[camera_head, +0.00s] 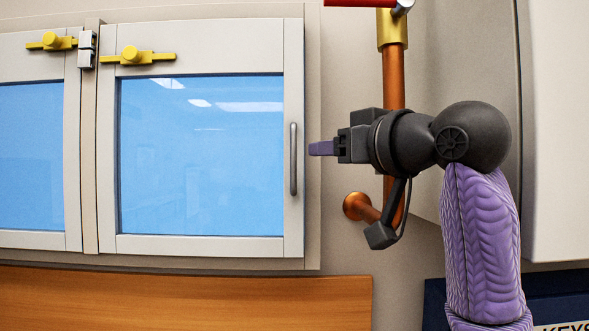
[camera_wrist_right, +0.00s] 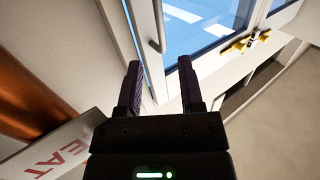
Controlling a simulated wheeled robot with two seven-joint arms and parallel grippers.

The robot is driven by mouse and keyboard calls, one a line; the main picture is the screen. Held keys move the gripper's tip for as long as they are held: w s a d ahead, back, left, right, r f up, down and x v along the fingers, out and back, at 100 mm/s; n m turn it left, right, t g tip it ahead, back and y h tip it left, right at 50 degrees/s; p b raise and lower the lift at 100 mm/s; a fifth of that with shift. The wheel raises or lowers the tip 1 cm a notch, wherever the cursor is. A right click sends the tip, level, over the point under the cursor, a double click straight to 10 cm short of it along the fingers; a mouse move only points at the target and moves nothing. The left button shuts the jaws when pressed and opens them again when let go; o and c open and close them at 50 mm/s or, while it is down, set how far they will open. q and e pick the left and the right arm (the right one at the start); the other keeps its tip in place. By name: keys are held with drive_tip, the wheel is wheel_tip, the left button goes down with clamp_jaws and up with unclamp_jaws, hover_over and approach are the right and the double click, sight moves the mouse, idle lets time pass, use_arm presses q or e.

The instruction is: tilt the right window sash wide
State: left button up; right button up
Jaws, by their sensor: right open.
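The right window sash (camera_head: 201,245) is a white frame around blue glass and looks shut in its frame in the head view. Its grey bar handle (camera_head: 293,160) stands upright on the right stile. My right gripper (camera_head: 320,148) is just right of the handle, pointing left at it, open and empty. In the wrist view my right gripper (camera_wrist_right: 160,85) shows two dark fingers apart, with the handle (camera_wrist_right: 157,30) beyond them and not between them. A yellow latch (camera_head: 138,56) sits on the sash's top rail. My left gripper is not in view.
A copper pipe (camera_head: 394,80) runs upright behind my right wrist, with a red lever (camera_head: 358,3) at its top. A pale cabinet (camera_head: 556,130) stands at the right. A wooden board (camera_head: 190,297) lies below the window. The left sash (camera_head: 32,240) has another yellow latch (camera_head: 50,41).

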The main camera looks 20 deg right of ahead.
sight(295, 143)
drive_tip(key=p+x, duration=0.2)
drive_tip(key=x, duration=0.1)
drive_tip(key=r+p+x, duration=0.1)
drive_tip(key=p+x, duration=0.1)
drive_tip(key=x, duration=0.1)
drive_tip(key=p+x, duration=0.2)
drive_tip(key=shift+w+a+r, duration=0.25)
drive_tip(key=shift+w, duration=0.15)
drive_tip(key=shift+w+f, duration=0.25)
drive_tip(key=shift+w, duration=0.2)
clamp_jaws()
idle(0.5)
